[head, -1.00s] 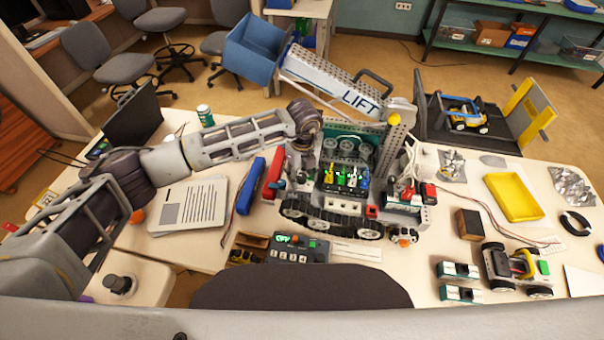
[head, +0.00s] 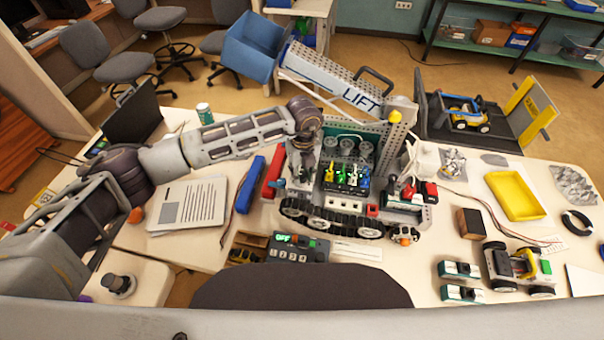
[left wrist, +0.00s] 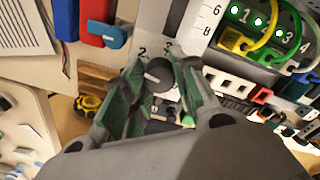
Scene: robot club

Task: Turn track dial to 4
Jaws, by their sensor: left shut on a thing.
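The track dial (left wrist: 158,74) is a dark grey round knob in the left wrist view, with printed numbers by its far side; a 2 is readable. The pointer's exact setting is too small to tell. My left gripper (left wrist: 153,90) has its green-padded fingers shut on the dial, one on each side. In the head view, my left gripper (head: 301,172) reaches down at the left side of the tracked robot (head: 342,222), and the dial is hidden there. My right gripper is not in view.
Green, yellow and blue cable plugs (head: 345,177) stand on the tracked robot beside my left gripper. A red block (head: 273,172) and a blue block (head: 250,184) lie to its left. A control box (head: 297,248) sits in front. The LIFT arm (head: 335,78) rises behind.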

